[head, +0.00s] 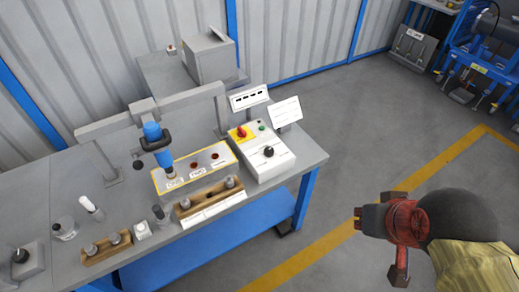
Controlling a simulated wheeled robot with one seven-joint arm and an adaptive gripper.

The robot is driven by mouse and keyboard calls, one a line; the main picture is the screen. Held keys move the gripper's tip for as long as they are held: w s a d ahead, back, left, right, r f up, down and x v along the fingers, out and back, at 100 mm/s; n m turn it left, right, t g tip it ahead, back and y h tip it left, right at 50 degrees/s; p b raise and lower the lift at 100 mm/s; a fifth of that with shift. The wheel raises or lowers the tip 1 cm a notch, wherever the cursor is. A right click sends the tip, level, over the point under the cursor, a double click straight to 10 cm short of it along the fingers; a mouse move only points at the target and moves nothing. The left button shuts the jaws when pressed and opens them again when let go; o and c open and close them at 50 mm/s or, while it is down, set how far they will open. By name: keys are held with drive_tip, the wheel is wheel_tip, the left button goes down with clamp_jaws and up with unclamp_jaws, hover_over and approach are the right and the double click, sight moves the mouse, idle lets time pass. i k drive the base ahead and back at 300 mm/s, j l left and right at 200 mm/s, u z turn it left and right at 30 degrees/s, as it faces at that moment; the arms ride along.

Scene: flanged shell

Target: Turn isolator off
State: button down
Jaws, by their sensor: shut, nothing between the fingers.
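The isolator is most likely the red rotary handle (241,133) on a yellow plate, on the sloping face of a pale control box (262,168) at the right end of the bench. The handle's exact angle is too small to tell. The same box has a green button (262,126) and a black knob (268,151). My gripper (358,218) is at the lower right, over the floor, well to the right of the box and apart from it. It points left and is shut and empty.
The grey bench (306,158) has blue legs. A blue tool (155,145) stands over a yellow-edged panel in front of a grey frame. Wooden holders (108,251) and small items fill the left. White signs (286,111) stand behind the box. Floor between bench and gripper is clear.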

sight(242, 134)
drive_tip(key=i+j, duration=1)
drive_tip(key=k+j+u, duration=0.05)
drive_tip(key=j, duration=0.05)
